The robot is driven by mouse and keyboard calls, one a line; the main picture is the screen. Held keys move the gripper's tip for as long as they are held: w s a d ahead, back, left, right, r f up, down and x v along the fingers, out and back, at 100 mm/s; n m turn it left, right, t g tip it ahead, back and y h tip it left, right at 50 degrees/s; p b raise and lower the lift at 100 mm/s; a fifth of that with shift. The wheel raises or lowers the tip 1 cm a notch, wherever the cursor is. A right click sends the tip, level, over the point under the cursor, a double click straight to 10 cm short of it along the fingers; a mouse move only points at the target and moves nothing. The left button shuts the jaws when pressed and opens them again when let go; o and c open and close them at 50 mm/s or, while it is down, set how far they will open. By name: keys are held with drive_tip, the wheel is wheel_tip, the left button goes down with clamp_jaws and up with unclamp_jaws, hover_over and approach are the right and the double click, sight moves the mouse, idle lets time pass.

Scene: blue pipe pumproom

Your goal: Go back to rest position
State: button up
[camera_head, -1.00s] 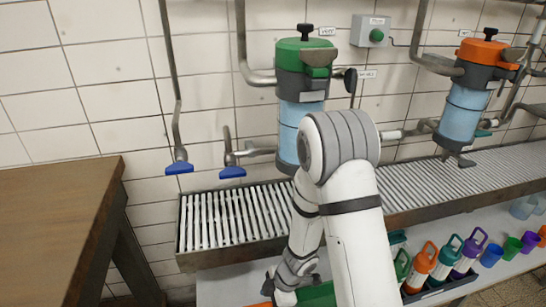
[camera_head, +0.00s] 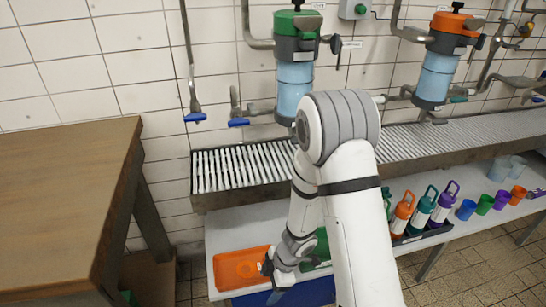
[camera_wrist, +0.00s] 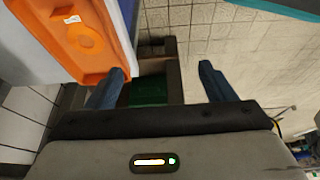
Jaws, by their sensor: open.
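My gripper shows in the wrist view (camera_wrist: 162,85) with its two blue-grey fingers spread apart and nothing between them. In the head view my white arm bends down in the middle, and its wrist hangs at the front edge of the lower white shelf (camera_head: 225,231). The fingertips cannot be made out there. An orange tray (camera_head: 238,268) lies on that shelf just left of my wrist. In the wrist view the orange tray (camera_wrist: 72,35) is at the upper left, close to the left finger.
A wooden table (camera_head: 60,190) stands at the left. A roller conveyor (camera_head: 240,168) runs along the wall under the green-topped (camera_head: 295,60) and orange-topped (camera_head: 440,60) blue cylinders. Bottles (camera_head: 421,211) and cups (camera_head: 484,204) stand on the shelf at right. Tiled floor (camera_head: 480,265) is open at lower right.

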drive_tip(key=w+d+r+m+t+h+p, duration=0.2)
drive_tip(key=w+d+r+m+p, duration=0.15)
drive_tip(key=r, duration=0.55)
drive_tip(key=w+d+r+m+t+h+p, duration=0.1)
drive_tip(key=w+d+r+m+t+p, duration=0.15)
drive_tip(key=d+r, duration=0.4)
drive_tip(key=w+d+r+m+t+h+p, duration=0.2)
drive_tip(key=w+d+r+m, duration=0.15)
drive_tip(key=r, duration=0.65)
drive_tip(key=s+d+r+m+h+p, duration=0.1)
drive_tip(key=s+d+r+m+p, duration=0.15)
drive_tip(key=r, duration=0.35)
drive_tip(key=s+d+r+m+h+p, duration=0.1)
drive_tip(key=s+d+r+m, duration=0.25)
drive_tip(key=r, duration=0.25)
drive_tip(key=s+a+r+m+g+y+p, duration=0.1)
drive_tip(key=s+r+m+p, duration=0.1)
drive_tip(key=s+r, duration=0.2)
drive_tip(key=s+a+r+m+g+y+p, duration=0.1)
drive_tip(key=s+a+r+m+g+p, duration=0.1)
drive_tip(key=s+r, duration=0.3)
drive_tip(key=s+m, duration=0.1)
drive_tip(key=s, duration=0.2)
drive_tip(key=shift+s+a+r+y+p, duration=0.2)
drive_tip(key=shift+s+a+y+p, duration=0.05)
drive_tip(key=shift+s+y+p, duration=0.1)
